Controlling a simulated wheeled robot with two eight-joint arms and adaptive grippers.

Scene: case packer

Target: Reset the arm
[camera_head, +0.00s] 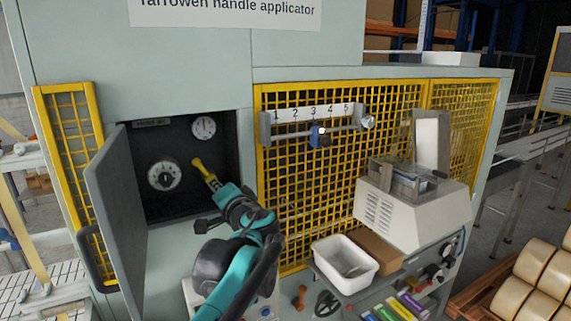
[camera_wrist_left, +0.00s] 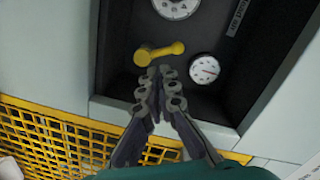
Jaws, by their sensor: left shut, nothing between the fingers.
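My left arm reaches from the bottom into an open dark cabinet recess (camera_head: 185,211). My left gripper (camera_head: 212,181) is shut and empty, its tips just short of a yellow lever handle (camera_head: 203,169). In the left wrist view the gripper (camera_wrist_left: 160,73) has its fingertips together just below the yellow lever (camera_wrist_left: 160,52), which lies outside the fingers. I cannot tell whether they touch. A round dial with a dark knob (camera_head: 163,175) is left of the lever, and a white gauge (camera_head: 204,128) is above it. My right gripper is not in view.
The cabinet door (camera_head: 116,215) stands open at the left. A yellow mesh guard (camera_head: 290,180) carries a numbered slide bar (camera_head: 312,134). A white bin (camera_head: 345,265), a grey machine (camera_head: 415,205) and loose tools stand at the right.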

